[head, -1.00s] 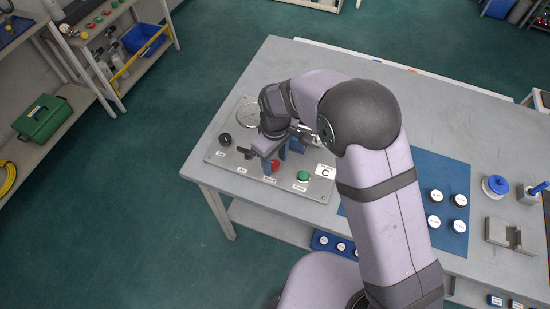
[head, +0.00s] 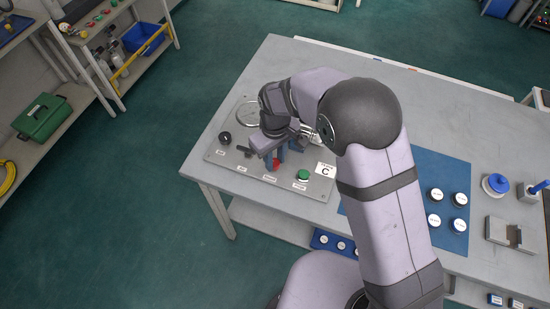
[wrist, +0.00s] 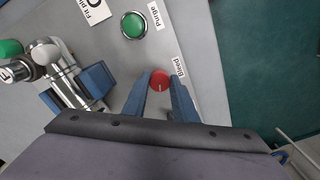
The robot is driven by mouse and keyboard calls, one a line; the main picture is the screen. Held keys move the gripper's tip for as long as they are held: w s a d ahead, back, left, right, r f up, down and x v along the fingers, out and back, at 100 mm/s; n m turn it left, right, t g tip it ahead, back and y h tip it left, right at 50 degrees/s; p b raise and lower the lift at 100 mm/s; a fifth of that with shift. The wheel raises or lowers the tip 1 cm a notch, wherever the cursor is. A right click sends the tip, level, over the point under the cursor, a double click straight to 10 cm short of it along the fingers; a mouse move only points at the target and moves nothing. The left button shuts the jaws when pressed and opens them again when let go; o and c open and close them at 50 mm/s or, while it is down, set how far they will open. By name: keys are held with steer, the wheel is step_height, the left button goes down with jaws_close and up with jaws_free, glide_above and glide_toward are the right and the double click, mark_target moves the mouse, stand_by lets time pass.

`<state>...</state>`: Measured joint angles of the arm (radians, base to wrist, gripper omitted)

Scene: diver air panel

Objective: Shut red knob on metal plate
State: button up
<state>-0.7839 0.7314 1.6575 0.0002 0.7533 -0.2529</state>
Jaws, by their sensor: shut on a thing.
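The red knob (wrist: 160,80) sits on the metal plate (wrist: 110,50) beside the "Bleed" label (wrist: 178,66) and has a light pointer line. In the head view the red knob (head: 276,164) is partly hidden by my gripper. My gripper (wrist: 163,88) has its blue fingers on either side of the red knob and is shut on it. In the head view my gripper (head: 275,159) reaches down over the front part of the metal plate (head: 225,157).
A green button (head: 303,175) labelled "Purge" is right of the red knob. A black knob (head: 225,138) and a dark lever are to its left. A metal valve fitting (wrist: 65,75) with blue parts stands close to my gripper. A blue mat (head: 410,165) with several white-topped caps lies right.

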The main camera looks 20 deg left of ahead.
mark_target(274, 163)
steer(key=m, duration=1.3)
steer(key=shift+a+m+b, duration=0.15)
steer(key=shift+m+b, duration=0.25)
steer(key=shift+r, duration=0.1)
steer(key=o, duration=1)
steer(key=shift+o, duration=0.2)
steer(key=shift+r+b, duration=1.1)
steer(key=shift+r, duration=2.55)
